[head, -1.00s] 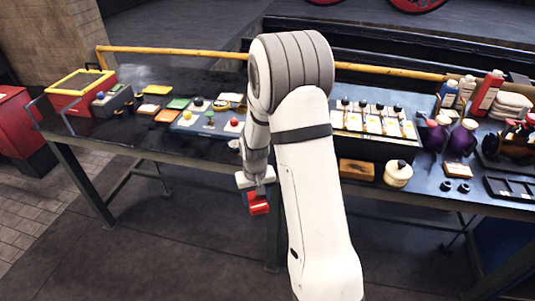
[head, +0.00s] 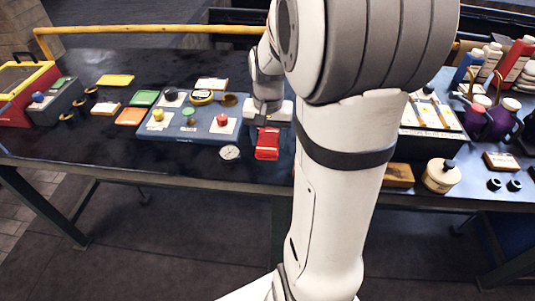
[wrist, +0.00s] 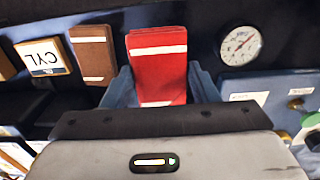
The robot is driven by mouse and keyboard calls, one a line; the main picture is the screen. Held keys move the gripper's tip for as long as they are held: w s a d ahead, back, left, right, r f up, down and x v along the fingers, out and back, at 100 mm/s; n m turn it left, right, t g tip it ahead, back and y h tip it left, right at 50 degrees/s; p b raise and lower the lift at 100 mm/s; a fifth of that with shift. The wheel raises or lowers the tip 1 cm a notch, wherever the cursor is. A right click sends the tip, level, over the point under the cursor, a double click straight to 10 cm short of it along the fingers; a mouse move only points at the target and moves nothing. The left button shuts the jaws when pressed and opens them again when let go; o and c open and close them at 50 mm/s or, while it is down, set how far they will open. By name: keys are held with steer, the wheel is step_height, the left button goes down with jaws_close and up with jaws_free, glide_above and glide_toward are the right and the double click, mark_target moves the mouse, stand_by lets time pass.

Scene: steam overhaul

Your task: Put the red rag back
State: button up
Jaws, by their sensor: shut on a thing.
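The red rag (head: 267,143) is a small folded red piece with a pale stripe. My gripper (head: 268,122) is shut on it, and the rag hangs below the jaws over the dark table (head: 200,172), right of the round gauge. I cannot tell whether the rag touches the table. In the wrist view the red rag (wrist: 157,65) sticks out between the two bluish fingers of my gripper (wrist: 158,88). My arm hides the table just right of the rag in the head view.
The white gauge (head: 229,153) lies close left of the rag. A blue board (head: 165,133) with coloured knobs is further left. A brown block (wrist: 92,50) and a CYL card (wrist: 42,57) show in the wrist view. A round pale pot (head: 440,176) stands right of my arm.

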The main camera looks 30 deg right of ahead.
mark_target(269, 166)
step_height(269, 166, down, 7)
steer(key=shift+r, duration=0.1)
stand_by(0.3)
steer(key=shift+s+f+b, duration=0.1)
steer(key=shift+f+b, duration=0.15)
steer(key=shift+b, duration=0.05)
steer(key=o, duration=0.9)
steer(key=shift+r, duration=0.1)
